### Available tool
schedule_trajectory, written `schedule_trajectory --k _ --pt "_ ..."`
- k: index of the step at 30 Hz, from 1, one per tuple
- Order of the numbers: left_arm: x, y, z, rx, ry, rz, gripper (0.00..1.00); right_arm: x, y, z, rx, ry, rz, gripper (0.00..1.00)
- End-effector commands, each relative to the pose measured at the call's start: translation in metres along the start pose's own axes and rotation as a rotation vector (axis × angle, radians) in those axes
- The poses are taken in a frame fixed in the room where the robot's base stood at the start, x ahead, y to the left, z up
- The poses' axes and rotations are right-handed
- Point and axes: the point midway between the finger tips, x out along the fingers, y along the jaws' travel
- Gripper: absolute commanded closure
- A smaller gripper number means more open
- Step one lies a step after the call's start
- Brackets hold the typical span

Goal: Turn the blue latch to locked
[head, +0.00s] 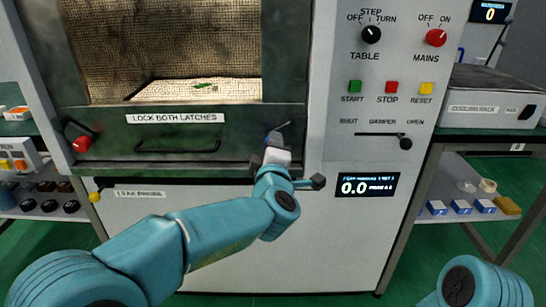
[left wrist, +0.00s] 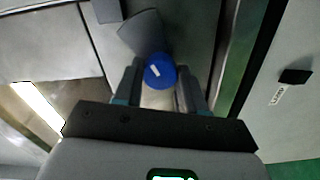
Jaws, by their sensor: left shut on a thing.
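The blue latch (left wrist: 160,71) shows in the left wrist view as a round blue hub with a white mark, a grey plate beside it. It sits between the two fingers of my left gripper (left wrist: 158,82), which is shut on it. In the head view my left gripper (head: 277,155) is at the lower right corner of the oven door and covers most of the latch. Its locked or unlocked position cannot be told. My right gripper is out of view; only part of my right arm shows at the lower right.
A red latch (head: 82,144) is at the door's lower left, with a door handle (head: 177,146) between. A label (head: 174,118) reads "LOCK BOTH LATCHES". The control panel at right has a damper lever (head: 405,143) and a display (head: 368,187). Side shelves flank the cabinet.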

Motion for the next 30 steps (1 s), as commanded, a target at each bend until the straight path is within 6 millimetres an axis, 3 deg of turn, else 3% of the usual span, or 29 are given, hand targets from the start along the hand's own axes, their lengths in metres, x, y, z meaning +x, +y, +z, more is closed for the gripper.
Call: schedule_trajectory --k 9,25,26,27,30 --pt "-0.0001 -0.0012 0.0002 -0.107 0.001 -0.001 0.91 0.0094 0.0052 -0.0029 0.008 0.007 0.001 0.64" --pt "0.0000 -0.0006 -0.0001 -0.127 0.001 -0.002 0.91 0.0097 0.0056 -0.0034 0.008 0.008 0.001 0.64" --pt "0.0000 -0.0006 -0.0002 -0.127 0.001 -0.002 0.50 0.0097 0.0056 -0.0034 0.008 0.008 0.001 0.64" --pt "0.0000 -0.0006 -0.0002 -0.126 0.001 -0.002 0.37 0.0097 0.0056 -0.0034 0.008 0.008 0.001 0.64" --pt "0.0000 -0.0005 -0.0001 -0.126 0.001 -0.001 0.34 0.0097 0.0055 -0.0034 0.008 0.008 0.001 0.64"
